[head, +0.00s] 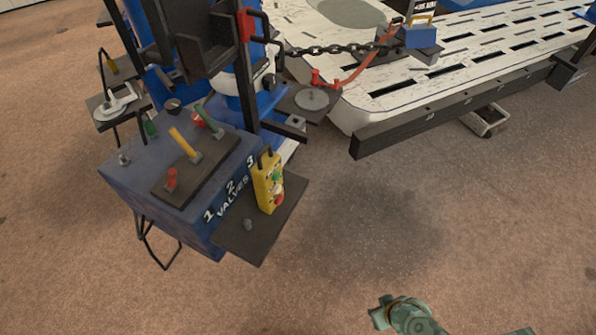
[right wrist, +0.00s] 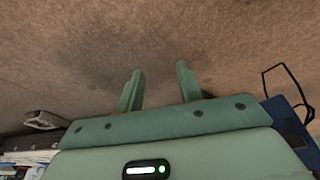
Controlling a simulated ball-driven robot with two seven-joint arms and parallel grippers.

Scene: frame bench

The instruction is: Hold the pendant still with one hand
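The yellow pendant (head: 268,183) stands on a dark plate (head: 236,238) at the front right corner of the blue valve box. A green button and a red button show on its face, and dark parts stick up at its top. My right gripper (right wrist: 158,72) is open in the right wrist view, with two green fingers apart and only floor between them. In the head view a green part of my right arm (head: 405,316) shows at the bottom edge, well away from the pendant; the fingers cannot be made out there. My left gripper is out of view.
The blue valve box (head: 130,200) carries red, yellow and green levers. A blue post assembly with dark brackets rises behind it. A chain (head: 340,49) runs to the white slotted bench (head: 470,60) with its dark front rail. The floor between pendant and arm looks clear.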

